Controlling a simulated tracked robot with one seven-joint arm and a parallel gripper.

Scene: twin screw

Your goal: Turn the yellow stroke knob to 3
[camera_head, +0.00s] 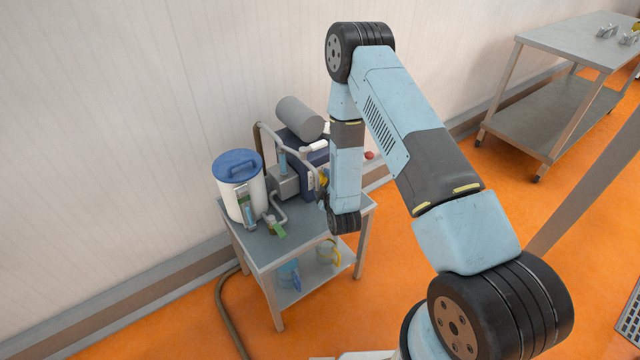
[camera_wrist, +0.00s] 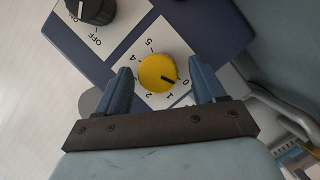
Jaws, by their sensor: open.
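The yellow stroke knob (camera_wrist: 155,70) is on a white dial plate with numbers, on a dark blue housing (camera_wrist: 205,28). Its black pointer mark faces the lower right, toward the 0. The 3 is on the knob's left side, largely hidden by the left finger. My gripper (camera_wrist: 160,71) is open, with one finger on each side of the knob. A gap shows between each finger and the knob, so they appear apart. In the head view the dark blue housing (camera_head: 307,151) stands on the cart, and my arm hides the gripper there.
A black ON/OFF knob (camera_wrist: 94,9) is at the upper left of the wrist view. A white container with a blue lid (camera_head: 237,166) and pipes stand on the small metal cart (camera_head: 263,255). A pale wall is behind it. A larger metal table (camera_head: 570,38) stands far right.

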